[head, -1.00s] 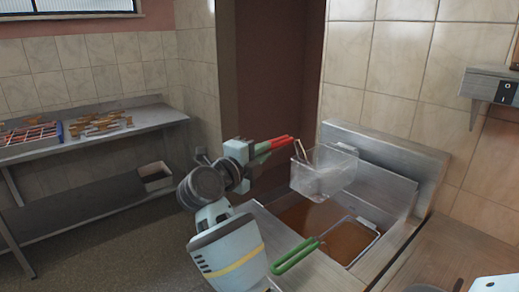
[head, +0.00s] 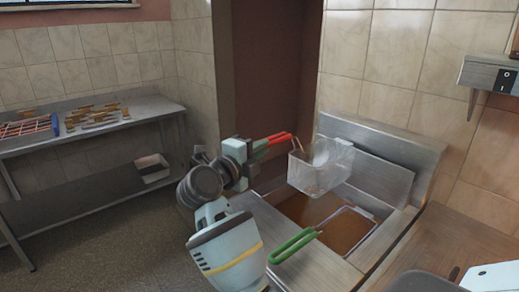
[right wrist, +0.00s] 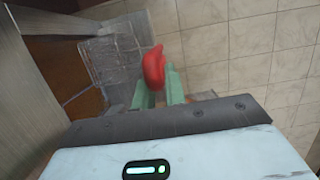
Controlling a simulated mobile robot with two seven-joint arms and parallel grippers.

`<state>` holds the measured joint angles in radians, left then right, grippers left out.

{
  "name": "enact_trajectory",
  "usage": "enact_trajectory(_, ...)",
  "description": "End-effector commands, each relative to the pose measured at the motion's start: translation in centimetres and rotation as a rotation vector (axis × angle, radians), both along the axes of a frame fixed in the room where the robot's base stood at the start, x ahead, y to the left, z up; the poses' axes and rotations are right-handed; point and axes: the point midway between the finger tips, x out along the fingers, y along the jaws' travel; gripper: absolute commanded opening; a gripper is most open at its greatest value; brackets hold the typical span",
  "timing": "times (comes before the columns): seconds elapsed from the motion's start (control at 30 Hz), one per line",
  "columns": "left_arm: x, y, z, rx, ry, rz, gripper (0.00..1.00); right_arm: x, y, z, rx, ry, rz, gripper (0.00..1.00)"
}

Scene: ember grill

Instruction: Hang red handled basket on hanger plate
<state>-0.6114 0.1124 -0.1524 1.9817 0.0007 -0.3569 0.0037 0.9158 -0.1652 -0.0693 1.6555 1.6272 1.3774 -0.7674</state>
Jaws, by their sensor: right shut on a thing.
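The red-handled basket (head: 321,170) is a clear-looking mesh box held above the left rear part of the fryer. My right gripper (head: 255,148) is shut on its red handle (head: 280,137). The right wrist view shows the red handle (right wrist: 154,66) between the green finger pads (right wrist: 156,92), with the basket (right wrist: 112,50) beyond at upper left. A grey metal plate (head: 378,180), likely the hanger plate, stands at the back of the fryer, right of the basket. The basket appears apart from it; contact behind the basket is hidden. My left gripper is not in view.
Brown oil fills the fryer vat (head: 300,208) below the basket. A second basket with a green handle (head: 293,245) sits in the vat. A steel side table (head: 150,108) with wooden-handled items stands left. A switch box (head: 490,75) is on the right wall.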

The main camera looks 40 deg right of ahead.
Motion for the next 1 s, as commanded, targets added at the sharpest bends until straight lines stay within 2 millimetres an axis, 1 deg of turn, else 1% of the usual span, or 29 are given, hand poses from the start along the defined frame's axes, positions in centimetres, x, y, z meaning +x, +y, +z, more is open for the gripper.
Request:
enact_trajectory(0.37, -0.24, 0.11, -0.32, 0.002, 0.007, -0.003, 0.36, 0.0, 0.01, -0.78, -0.002, -0.001, 0.0, 0.0)
enact_trajectory(0.4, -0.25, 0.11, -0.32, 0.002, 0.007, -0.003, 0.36, 0.0, 0.01, -0.82, -0.002, -0.002, 0.0, 0.14)
enact_trajectory(0.5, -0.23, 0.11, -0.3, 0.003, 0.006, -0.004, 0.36, -0.01, 0.01, -0.77, -0.002, -0.002, 0.0, 0.27)
enact_trajectory(0.6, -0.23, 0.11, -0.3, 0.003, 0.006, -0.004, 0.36, -0.01, 0.0, -0.78, -0.001, -0.001, 0.0, 0.38)
enact_trajectory(1.0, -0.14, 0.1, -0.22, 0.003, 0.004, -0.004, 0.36, -0.01, 0.1, -0.86, 0.002, 0.0, 0.0, 0.38)
